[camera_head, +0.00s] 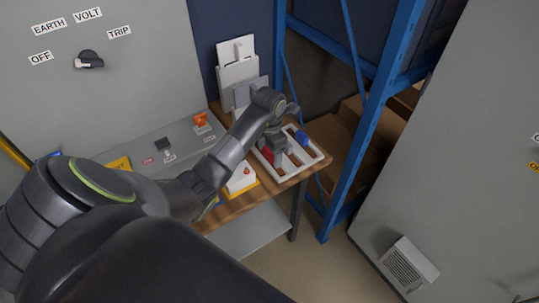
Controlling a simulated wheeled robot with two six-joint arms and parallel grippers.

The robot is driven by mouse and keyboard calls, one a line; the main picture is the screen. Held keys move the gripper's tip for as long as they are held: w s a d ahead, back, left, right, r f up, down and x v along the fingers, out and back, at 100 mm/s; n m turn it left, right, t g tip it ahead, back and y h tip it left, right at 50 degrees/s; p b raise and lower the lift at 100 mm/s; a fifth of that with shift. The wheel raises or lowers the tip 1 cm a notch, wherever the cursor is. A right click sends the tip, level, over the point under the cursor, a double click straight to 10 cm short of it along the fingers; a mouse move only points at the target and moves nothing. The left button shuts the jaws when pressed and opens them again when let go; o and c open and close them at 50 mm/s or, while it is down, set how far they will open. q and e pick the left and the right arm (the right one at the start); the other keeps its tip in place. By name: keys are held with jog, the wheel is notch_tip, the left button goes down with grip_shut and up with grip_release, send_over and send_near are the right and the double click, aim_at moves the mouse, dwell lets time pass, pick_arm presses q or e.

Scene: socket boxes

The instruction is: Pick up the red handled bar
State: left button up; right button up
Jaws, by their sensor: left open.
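My left gripper (276,150) points down over the white tray (312,164) on the wooden table. It is open. A red piece (266,156), likely the red handled bar, shows in the tray beside and partly behind the gripper; most of it is hidden. I cannot tell whether the fingers touch it. A blue piece (302,138) lies in the tray to the right of the gripper. My right gripper is not in view.
A grey panel (130,146) with an orange switch (201,119) stands left of the tray. A white box with a red button (241,178) sits near the table's front. A blue rack post (372,110) stands right of the table. A grey cabinet (460,150) is at the far right.

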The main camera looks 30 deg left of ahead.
pick_arm(q)
jog(key=c, duration=1)
notch_tip(320, 180, up, 5)
jog(key=shift+w+r, duration=0.1)
notch_tip(320, 180, up, 3)
jog(key=p, duration=0.3)
jog(key=shift+r, duration=0.15)
jog(key=shift+r+p, duration=0.75)
jog(key=shift+p, duration=0.15)
jog(key=shift+f, duration=0.15)
notch_tip(320, 180, down, 2)
jog(key=shift+f+b, duration=0.1)
jog(key=shift+b, duration=1.05)
notch_tip(320, 180, up, 3)
jog(key=shift+f+p, duration=0.2)
jog(key=shift+p, duration=1.05)
